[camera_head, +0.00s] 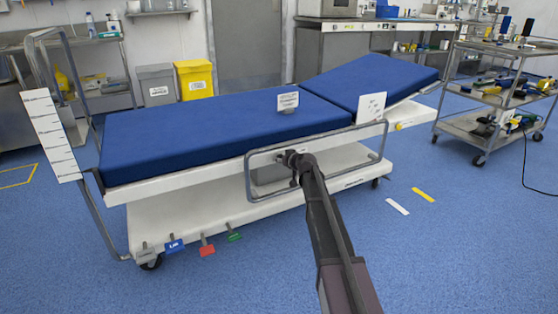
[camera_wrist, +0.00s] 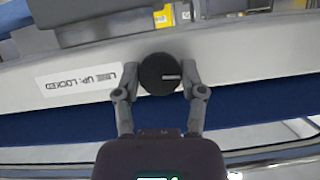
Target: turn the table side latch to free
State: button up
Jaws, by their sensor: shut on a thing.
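The table side latch is a round black knob (camera_wrist: 157,74) on the pale side rail (camera_wrist: 235,72) of the operating table. My gripper (camera_wrist: 159,80) has a finger on each side of the knob and is shut on it. A short pale line on the knob lies sideways, toward the right finger in the wrist view. A white label (camera_wrist: 75,82) beside the knob appears upside down and seems to read "LINE UP: LOCKED". In the head view my gripper (camera_head: 293,157) reaches the near side of the table and mostly hides the knob.
The blue mattress (camera_head: 210,130) lies on the table, with its right section raised. A metal guard rail (camera_head: 340,130) runs along the near side around my gripper. Coloured pedals (camera_head: 206,249) stick out below left. A loaded cart (camera_head: 470,126) stands right. The near floor is open.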

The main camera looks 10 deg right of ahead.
jog(key=shift+a+n+h, duration=0.2)
jog(key=shift+n+h, duration=0.1)
jog(key=shift+n, duration=0.2)
jog(key=o, duration=1.1)
jog(key=shift+o, duration=0.2)
jog(key=shift+d, duration=0.1)
jog(key=shift+s, duration=0.1)
